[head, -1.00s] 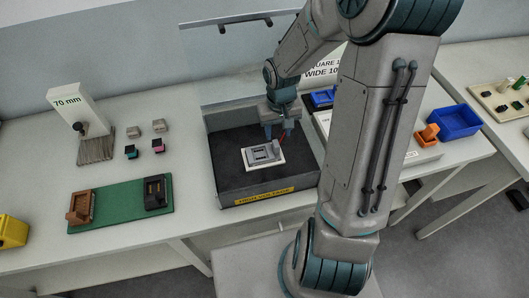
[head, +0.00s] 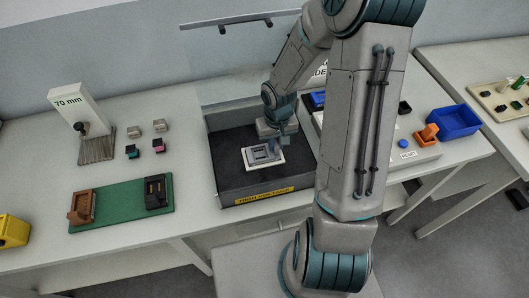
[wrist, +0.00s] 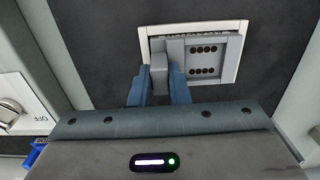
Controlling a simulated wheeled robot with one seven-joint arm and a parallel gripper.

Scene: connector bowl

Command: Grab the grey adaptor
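A grey adaptor (head: 262,154) with a raised block sits on a white plate (head: 277,165) inside the dark open box. In the wrist view the adaptor (wrist: 207,60) shows a face with rows of dark holes and a grey upright block at its left. My gripper (head: 279,147) is lowered over the right side of the adaptor. In the wrist view the two blue fingers of my gripper (wrist: 160,82) stand on either side of the grey block, very close to it. Whether they press on it cannot be told. The fingertips are partly hidden.
The box walls (head: 212,165) rise around the plate, with a yellow label (head: 263,194) in front. A green mat (head: 120,205) with a brown and a black connector lies to the left. Several small blocks lie behind it. A blue bin (head: 453,121) stands at right.

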